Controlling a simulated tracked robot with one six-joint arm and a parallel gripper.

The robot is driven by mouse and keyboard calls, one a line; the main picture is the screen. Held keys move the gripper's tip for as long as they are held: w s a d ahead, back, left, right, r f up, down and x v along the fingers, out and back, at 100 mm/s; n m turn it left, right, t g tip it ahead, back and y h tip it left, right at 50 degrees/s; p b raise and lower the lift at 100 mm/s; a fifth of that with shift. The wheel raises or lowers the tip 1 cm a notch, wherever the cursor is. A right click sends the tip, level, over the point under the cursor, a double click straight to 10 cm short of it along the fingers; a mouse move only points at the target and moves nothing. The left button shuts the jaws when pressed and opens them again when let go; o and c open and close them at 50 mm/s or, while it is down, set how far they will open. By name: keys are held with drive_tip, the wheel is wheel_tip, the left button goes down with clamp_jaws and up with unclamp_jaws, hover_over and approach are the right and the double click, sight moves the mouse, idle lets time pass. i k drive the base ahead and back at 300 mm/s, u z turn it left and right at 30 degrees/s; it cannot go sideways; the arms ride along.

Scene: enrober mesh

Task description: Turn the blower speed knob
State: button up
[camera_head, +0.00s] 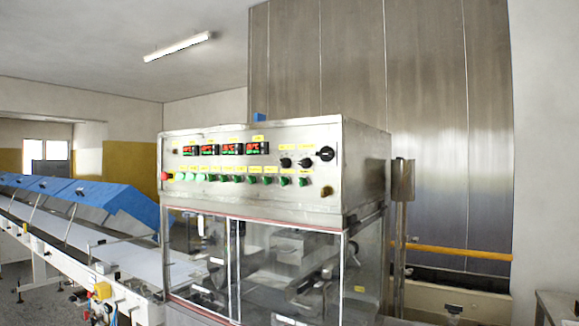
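The steel control panel (225,178) of the enrober faces me at the middle of the view. Two small black knobs (286,162) sit side by side on its right part under yellow labels. A larger black rotary knob (327,153) is at the upper right corner, and a small dark round control (327,191) sits below it. The label writing is too small to read, so I cannot tell which knob is the blower speed knob. My gripper is not in view.
Red-lit displays (232,148), a row of green buttons and a red button (164,176) share the panel. Clear guards (285,265) lie below it. A conveyor with blue covers (85,195) runs left. A steel post (401,220) and yellow rail (460,251) stand right.

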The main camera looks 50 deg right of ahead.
sight(305, 163)
drive_tip(key=z, duration=1.55)
drive_tip(key=k, duration=0.65)
drive_tip(key=u, duration=0.2)
drive_tip(key=i, duration=0.55)
drive_tip(key=u, duration=0.65)
drive_tip(key=i, duration=0.75)
drive_tip(key=u, duration=0.15)
